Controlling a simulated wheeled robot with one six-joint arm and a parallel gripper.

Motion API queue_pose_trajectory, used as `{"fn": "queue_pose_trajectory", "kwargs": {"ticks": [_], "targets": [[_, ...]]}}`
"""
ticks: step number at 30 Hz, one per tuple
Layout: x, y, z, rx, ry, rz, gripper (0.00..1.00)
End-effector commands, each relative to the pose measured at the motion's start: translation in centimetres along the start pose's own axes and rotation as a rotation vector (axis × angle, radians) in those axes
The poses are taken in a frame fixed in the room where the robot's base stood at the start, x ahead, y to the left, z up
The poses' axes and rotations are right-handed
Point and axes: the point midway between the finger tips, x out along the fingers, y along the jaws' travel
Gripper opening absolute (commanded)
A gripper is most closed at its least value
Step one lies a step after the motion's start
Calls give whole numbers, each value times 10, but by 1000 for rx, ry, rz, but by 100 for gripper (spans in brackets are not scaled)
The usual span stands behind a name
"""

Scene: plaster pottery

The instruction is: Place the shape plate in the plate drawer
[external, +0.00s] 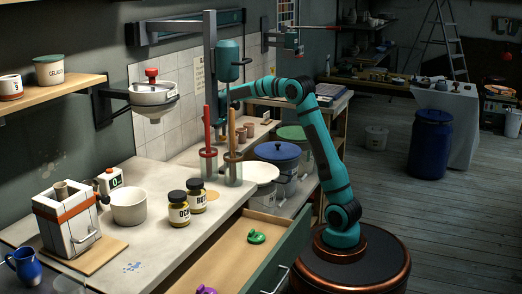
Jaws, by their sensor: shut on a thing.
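The open plate drawer (222,254) shows below the bench, with a pale wooden floor and a green front. A green shape (257,237) lies in it, and a purple shape (206,289) shows at the bottom edge of the picture. My gripper (228,101) is at the far end of my arm, over the back of the bench beside a teal cylinder on a post (230,61). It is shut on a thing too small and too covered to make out. I cannot pick out the shape plate for certain.
A blue-lidded pot (278,152) and a white round dish (257,174) are beside the drawer. Most of the drawer floor is clear.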

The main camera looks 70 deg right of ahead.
Motion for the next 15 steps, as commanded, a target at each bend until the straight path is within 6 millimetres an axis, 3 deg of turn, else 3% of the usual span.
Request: {"fn": "queue_pose_trajectory", "kwargs": {"ticks": [6,15], "targets": [[27,0,0,0,0,0,34],[29,0,0,0,1,0,34]]}}
